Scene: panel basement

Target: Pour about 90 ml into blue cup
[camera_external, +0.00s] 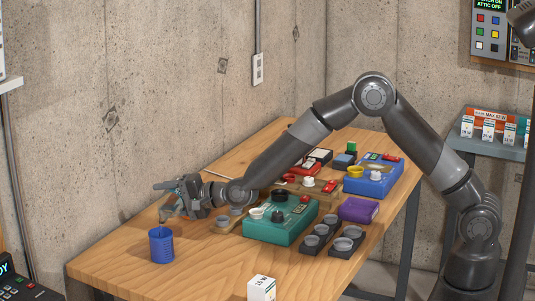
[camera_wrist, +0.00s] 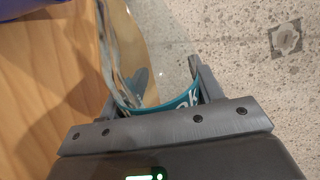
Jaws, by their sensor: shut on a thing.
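The blue cup (camera_external: 160,245) is ribbed and stands upright on the near left part of the wooden table. A blue edge that looks like this cup (camera_wrist: 38,8) shows at the top left of the wrist view. My gripper (camera_external: 172,197) is above the table's left edge, behind and slightly right of the cup. In the wrist view my gripper (camera_wrist: 150,92) is shut on a clear container (camera_wrist: 150,50) with a teal band and pale lettering. The container looks tilted in the outside view, but how far I cannot tell. Its contents and any liquid in the cup are not clear.
A teal box (camera_external: 280,222) with knobs, a dark tray with round wells (camera_external: 318,240), a purple box (camera_external: 358,210) and a blue box (camera_external: 372,180) stand to the right. A small white carton (camera_external: 261,288) is at the front. The concrete wall (camera_external: 130,110) is close behind my gripper.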

